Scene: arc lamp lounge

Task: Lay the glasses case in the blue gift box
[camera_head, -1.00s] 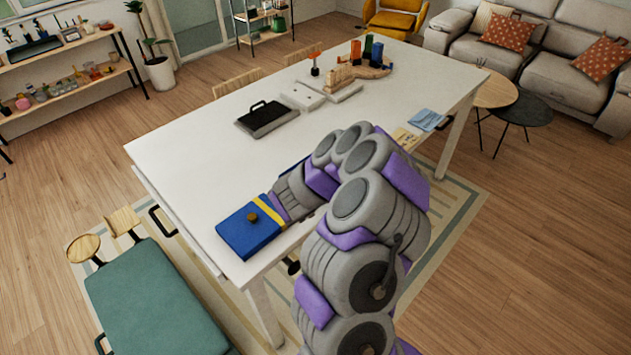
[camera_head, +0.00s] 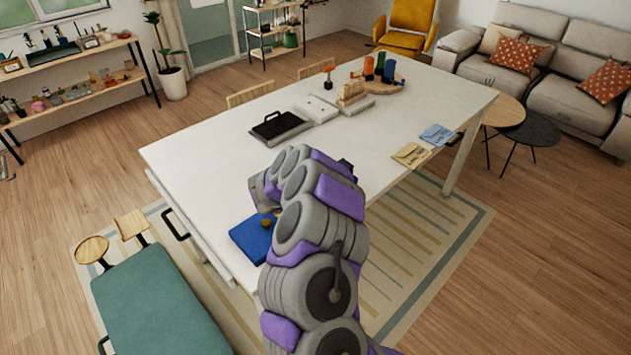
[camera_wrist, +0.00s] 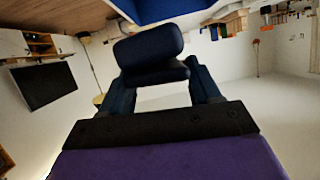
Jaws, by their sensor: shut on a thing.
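The blue gift box (camera_head: 250,238) lies on the near left edge of the white table, with a brown knob (camera_head: 267,223) on top. My arm covers its right part. Part of a blue surface, likely the box, shows at the top of the wrist view (camera_wrist: 168,8). In the wrist view my gripper (camera_wrist: 162,85) is shut on a dark navy rounded thing, which looks like the glasses case (camera_wrist: 148,46). In the head view my arm hides the gripper. A small dark blue patch (camera_head: 346,164) shows behind the arm; I cannot tell what it is.
The white table (camera_head: 200,165) has clear room left of my arm. A black-handled tray (camera_head: 275,127), a white block (camera_head: 316,109) and a wooden board with coloured holders (camera_head: 380,80) stand farther back. Envelopes (camera_head: 411,154) lie at the right edge. A green bench (camera_head: 155,300) stands at the near left.

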